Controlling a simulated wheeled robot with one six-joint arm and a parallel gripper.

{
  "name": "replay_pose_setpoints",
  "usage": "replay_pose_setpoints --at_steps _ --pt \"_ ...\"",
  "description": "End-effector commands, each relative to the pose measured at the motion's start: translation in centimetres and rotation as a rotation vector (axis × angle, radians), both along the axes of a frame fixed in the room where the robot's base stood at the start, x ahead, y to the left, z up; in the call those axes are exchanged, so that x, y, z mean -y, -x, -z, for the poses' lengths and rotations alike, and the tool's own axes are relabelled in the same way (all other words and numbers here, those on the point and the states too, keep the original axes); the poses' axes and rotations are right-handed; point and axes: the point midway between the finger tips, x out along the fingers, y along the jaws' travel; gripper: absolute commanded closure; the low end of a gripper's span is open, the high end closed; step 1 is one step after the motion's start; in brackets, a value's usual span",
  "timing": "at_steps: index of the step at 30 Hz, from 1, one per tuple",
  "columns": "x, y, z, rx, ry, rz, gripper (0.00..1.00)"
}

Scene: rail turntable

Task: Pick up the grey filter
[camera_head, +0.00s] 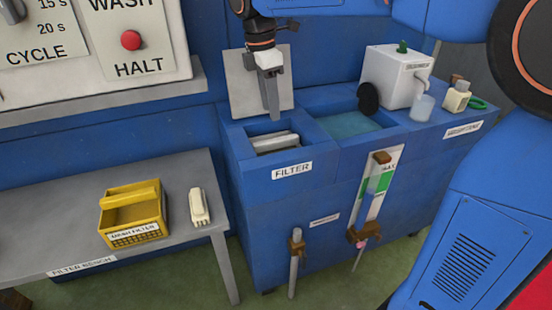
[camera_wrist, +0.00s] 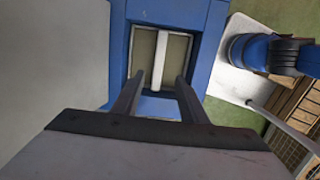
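The grey filter (camera_head: 275,142) sits inside the recessed FILTER compartment (camera_head: 292,160) of the blue cabinet, with its upper part showing. In the wrist view the filter (camera_wrist: 144,58) has a pale handle bar (camera_wrist: 162,56) running down its middle. My gripper (camera_head: 270,110) points down above the compartment. In the wrist view its two dark fingers (camera_wrist: 155,82) are apart, one to each side of the line of the bar, with nothing held. Whether the fingertips reach down beside the bar cannot be told.
A raised grey lid (camera_head: 245,85) stands behind the compartment, close to my gripper. A water basin (camera_head: 345,125) lies to its right, with a white dispenser (camera_head: 398,78) beyond.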

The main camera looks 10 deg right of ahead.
Motion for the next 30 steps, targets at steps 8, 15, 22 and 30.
replay_pose_setpoints --at_steps 8,15,22,30 --pt "0.7 0.0 4.9 -0.002 0.002 0.003 0.61" --pt "1.2 -0.2 9.0 -0.002 0.0 0.003 0.61" --pt "1.4 -0.2 10.8 0.0 0.0 0.004 0.61" --pt "1.8 -0.6 13.5 -0.001 0.0 0.004 0.61"
